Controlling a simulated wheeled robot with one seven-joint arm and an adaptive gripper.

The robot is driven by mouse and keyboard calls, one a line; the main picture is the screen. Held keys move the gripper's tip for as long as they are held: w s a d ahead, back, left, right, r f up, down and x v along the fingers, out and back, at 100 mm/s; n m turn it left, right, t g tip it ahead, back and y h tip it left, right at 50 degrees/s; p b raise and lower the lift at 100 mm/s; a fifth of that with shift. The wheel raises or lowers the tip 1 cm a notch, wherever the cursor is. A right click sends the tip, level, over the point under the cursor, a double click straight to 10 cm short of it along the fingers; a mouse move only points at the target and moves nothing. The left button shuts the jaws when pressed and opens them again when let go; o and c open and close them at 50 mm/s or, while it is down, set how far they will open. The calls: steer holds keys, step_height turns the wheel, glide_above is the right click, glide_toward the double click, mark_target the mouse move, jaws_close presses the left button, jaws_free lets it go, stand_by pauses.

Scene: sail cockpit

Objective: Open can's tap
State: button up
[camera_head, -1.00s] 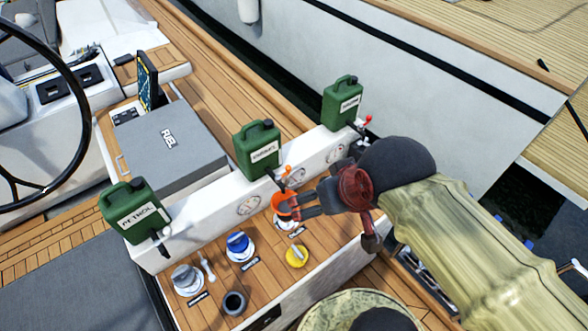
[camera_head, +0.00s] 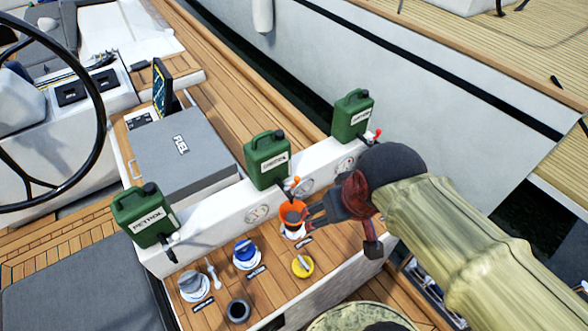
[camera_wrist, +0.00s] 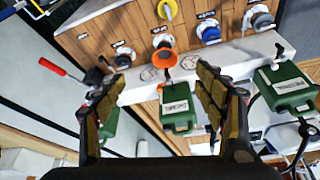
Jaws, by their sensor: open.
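Three green cans stand on the white ledge: the left one (camera_head: 143,214) labelled PETROL, the middle one (camera_head: 267,160) and the right one (camera_head: 353,115). The middle can has an orange tap handle (camera_head: 296,181); the right can's tap handle (camera_head: 377,133) is red. An orange funnel (camera_head: 292,212) stands below the middle tap. My gripper (camera_head: 311,214) is just right of the funnel. In the wrist view its open, empty fingers (camera_wrist: 158,78) frame the middle can (camera_wrist: 176,106) and funnel (camera_wrist: 163,57); the red handle (camera_wrist: 52,68) shows beyond the left finger.
A blue-topped fitting (camera_head: 246,254), a grey fitting (camera_head: 192,285), a yellow cap (camera_head: 302,267) and a dark cup (camera_head: 238,311) are on the wooden deck below the ledge. A grey FUEL box (camera_head: 184,145) stands behind the cans. A steering wheel (camera_head: 88,140) is at the left.

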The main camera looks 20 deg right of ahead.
steer(key=w+f+p, duration=0.1)
steer(key=w+f, duration=0.2)
steer(key=w, duration=0.3)
steer(key=w+d+f+g+p, duration=0.1)
steer(key=w+f+p, duration=0.1)
steer(key=w, duration=0.4)
steer(key=w+f+g+p, duration=0.1)
steer(key=w+f, duration=0.4)
steer(key=w, duration=0.1)
steer(key=shift+w+d+y, duration=0.15)
steer(key=shift+d+y, duration=0.15)
steer(key=c, duration=1)
steer(key=shift+n, duration=0.4)
steer(key=w, duration=0.4)
steer(key=w+f, duration=0.1)
steer(key=w, duration=0.1)
steer(key=shift+d, duration=0.15)
steer(key=shift+c, duration=1.2)
steer(key=w+r, duration=0.1)
steer(key=w+t, duration=0.1)
steer(key=shift+w+d+r+n, duration=0.1)
steer(key=shift+w+r+n, duration=0.2)
steer(key=shift+r, duration=0.05)
steer(key=shift+c, duration=1.3)
steer(key=shift+w+t, duration=0.1)
steer(key=shift+t, duration=0.2)
jaws_close()
